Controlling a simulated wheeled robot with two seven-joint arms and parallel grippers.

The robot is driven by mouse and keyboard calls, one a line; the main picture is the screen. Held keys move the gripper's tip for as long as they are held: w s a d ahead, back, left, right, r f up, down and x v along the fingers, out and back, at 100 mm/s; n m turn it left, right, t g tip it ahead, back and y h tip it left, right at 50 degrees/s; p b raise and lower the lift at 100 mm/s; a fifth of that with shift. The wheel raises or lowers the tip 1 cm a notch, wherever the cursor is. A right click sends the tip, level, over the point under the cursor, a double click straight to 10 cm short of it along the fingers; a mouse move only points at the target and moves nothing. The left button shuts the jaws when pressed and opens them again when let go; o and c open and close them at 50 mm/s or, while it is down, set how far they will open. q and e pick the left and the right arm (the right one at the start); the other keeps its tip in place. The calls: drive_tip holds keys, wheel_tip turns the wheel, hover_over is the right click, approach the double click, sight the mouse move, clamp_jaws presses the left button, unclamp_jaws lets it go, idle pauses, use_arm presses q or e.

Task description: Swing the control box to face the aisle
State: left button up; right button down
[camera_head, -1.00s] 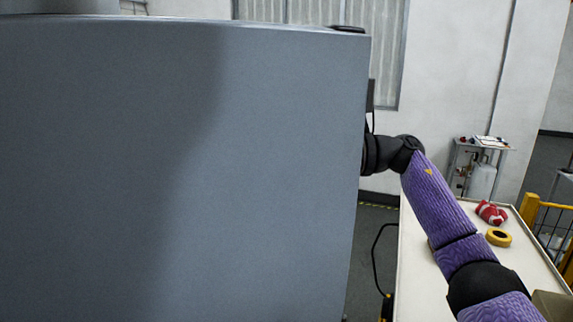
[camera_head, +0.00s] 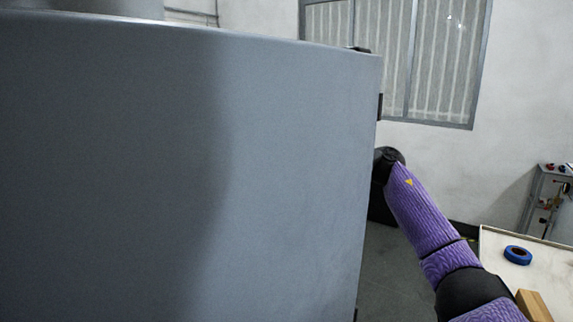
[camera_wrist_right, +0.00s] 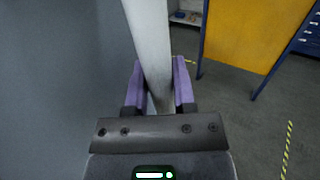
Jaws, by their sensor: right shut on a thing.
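The control box (camera_head: 190,170) is a large grey cabinet-like body that fills the left and middle of the head view. Its smooth grey side (camera_wrist_right: 60,80) also seems to fill the left of the right wrist view. My right gripper (camera_wrist_right: 160,88) has its purple fingers closed on both sides of a pale grey upright bar (camera_wrist_right: 150,40), beside that grey surface. How the bar joins the box is not visible. In the head view my right arm reaches to the box's right edge, and the hand is hidden behind it. My left gripper is not in view.
A cream table (camera_head: 515,290) with a blue tape roll (camera_head: 518,255) stands at the lower right. A grey cabinet (camera_head: 545,200) is behind it. In the wrist view, a yellow panel (camera_wrist_right: 255,30) on blue posts stands beyond open grey floor with a yellow-black line (camera_wrist_right: 287,150).

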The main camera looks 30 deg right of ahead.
drive_tip(key=shift+w, duration=0.1)
idle(0.3)
drive_tip(key=c, duration=0.7)
unclamp_jaws()
drive_tip(key=shift+a, duration=0.1)
drive_tip(key=shift+o, duration=1.2)
drive_tip(key=shift+w+f, duration=0.1)
drive_tip(key=shift+w, duration=0.15)
drive_tip(key=shift+s, duration=0.1)
drive_tip(key=b+v, duration=0.3)
drive_tip(key=v, duration=0.7)
drive_tip(key=shift+s, duration=0.1)
